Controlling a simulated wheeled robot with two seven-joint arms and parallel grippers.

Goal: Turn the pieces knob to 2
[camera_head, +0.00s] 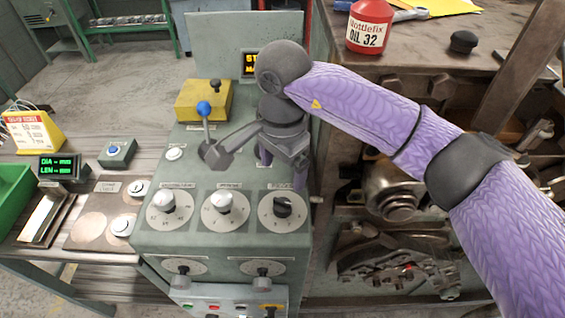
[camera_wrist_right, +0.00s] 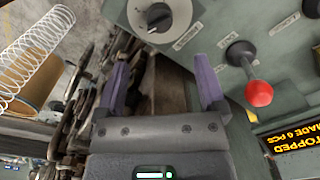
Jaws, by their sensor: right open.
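The pieces knob (camera_head: 283,205) is the black knob on the rightmost of three white dials on the green-grey coiler panel (camera_head: 180,240). Its label is too small to read surely, and so is the pointer's number. A black knob on a white dial (camera_wrist_right: 158,16) also shows at the top of the right wrist view. My right gripper (camera_head: 283,168) is open and empty just above and behind this dial, with its purple fingers apart. In the right wrist view the gripper (camera_wrist_right: 163,80) has nothing between its fingers and is apart from the knob. My left gripper is not in view.
Two dials with white knobs (camera_head: 164,202) (camera_head: 223,202) sit left of it. A blue-balled lever (camera_head: 203,108) stands behind. The right wrist view shows a red-balled lever (camera_wrist_right: 259,93) and a "STOPPED" display (camera_wrist_right: 296,143). A red oil bottle (camera_head: 369,26) stands on the right bench.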

